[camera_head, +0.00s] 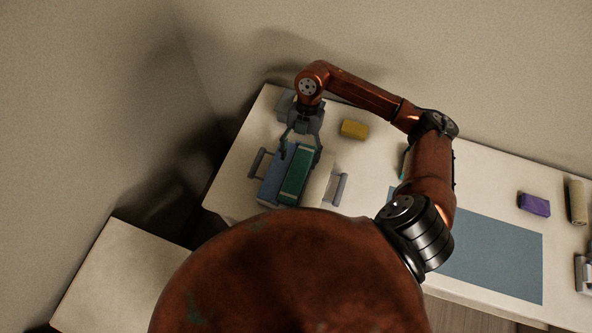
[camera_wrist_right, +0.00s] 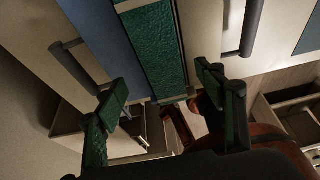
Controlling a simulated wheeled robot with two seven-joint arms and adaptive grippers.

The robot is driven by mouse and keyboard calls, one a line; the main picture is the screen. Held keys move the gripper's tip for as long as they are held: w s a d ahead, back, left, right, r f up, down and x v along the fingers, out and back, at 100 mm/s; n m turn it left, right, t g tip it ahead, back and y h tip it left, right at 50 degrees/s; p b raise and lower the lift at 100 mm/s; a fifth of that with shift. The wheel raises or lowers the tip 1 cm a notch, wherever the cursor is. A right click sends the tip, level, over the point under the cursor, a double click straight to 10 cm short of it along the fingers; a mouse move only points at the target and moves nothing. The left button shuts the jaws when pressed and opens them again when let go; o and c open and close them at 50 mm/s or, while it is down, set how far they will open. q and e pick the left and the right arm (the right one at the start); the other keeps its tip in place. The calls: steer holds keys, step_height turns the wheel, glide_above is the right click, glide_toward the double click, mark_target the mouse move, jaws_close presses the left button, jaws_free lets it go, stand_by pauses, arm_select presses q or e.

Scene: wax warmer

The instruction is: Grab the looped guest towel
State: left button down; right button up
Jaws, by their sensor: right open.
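A green, rough-textured folded cloth (camera_head: 296,178), likely the looped guest towel, lies in a tray with grey upright handles (camera_head: 338,188). It also shows in the wrist view (camera_wrist_right: 157,45), with pale bands near its end. A blue folded piece (camera_head: 270,184) lies along its left side, and a pale strip is on its right. My right gripper (camera_head: 300,153) is open at the far end of the green cloth, its fingers to either side. In the wrist view the green-padded fingers (camera_wrist_right: 165,85) stand apart with nothing gripped between them. My left gripper is out of view.
A yellow block (camera_head: 354,129) lies right of my right gripper. A blue mat (camera_head: 490,255), a purple block (camera_head: 534,205), a beige roll (camera_head: 577,202) and a grey device (camera_head: 584,273) are farther right. Walls close off the back and left.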

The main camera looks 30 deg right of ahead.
mark_target(298, 171)
steer(key=x, duration=0.2)
steer(key=p+x, duration=0.1)
steer(key=x, duration=0.3)
steer(key=shift+s+d+f, duration=0.15)
steer(key=shift+s+f, duration=0.05)
steer(key=shift+f, duration=0.15)
steer(key=shift+c, duration=0.2)
steer(key=c, duration=1.3)
